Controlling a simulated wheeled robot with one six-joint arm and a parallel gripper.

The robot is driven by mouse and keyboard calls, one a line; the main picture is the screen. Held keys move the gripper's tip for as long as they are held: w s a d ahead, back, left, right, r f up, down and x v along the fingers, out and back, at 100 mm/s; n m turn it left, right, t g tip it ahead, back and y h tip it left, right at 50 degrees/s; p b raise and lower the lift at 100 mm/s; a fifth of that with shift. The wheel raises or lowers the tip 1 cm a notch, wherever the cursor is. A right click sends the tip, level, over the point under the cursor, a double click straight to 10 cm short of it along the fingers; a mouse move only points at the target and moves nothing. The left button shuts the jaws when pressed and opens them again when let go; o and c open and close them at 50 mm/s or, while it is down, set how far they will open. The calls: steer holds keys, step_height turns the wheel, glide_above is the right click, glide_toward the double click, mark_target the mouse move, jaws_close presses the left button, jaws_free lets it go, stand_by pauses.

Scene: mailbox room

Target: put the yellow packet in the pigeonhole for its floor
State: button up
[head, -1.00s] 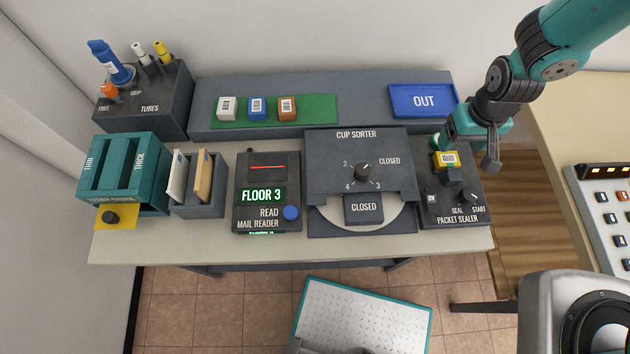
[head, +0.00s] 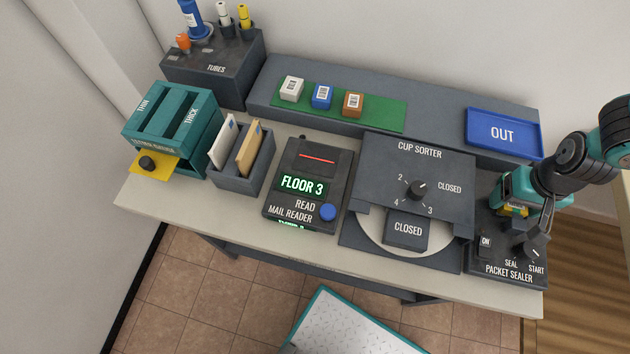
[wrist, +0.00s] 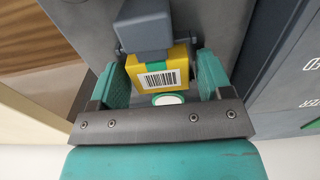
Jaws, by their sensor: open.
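The yellow packet (head: 513,211) is on the packet sealer (head: 507,273) at the right end of the bench, mostly covered by my gripper (head: 522,203) in the head view. In the wrist view the packet (wrist: 158,77) shows a barcode label and a green band. It lies between the two teal fingers of my gripper (wrist: 163,82), which are apart, with a small gap visible on the right side. A dark grey block of the sealer is right against the packet's far edge. The mail reader (head: 304,190) displays FLOOR 3. I see no pigeonholes in these frames.
The cup sorter (head: 420,165) stands left of the sealer, its hatch marked CLOSED. A blue OUT tray (head: 503,133) is behind. White, blue and brown small packets sit on a green mat (head: 385,115). A letter holder (head: 240,178) and teal gauge (head: 172,125) are at left.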

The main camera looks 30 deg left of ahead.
steer(key=c, duration=0.9)
steer(key=shift+o, duration=0.2)
steer(key=shift+r+p, duration=1.75)
steer(key=shift+r, duration=0.55)
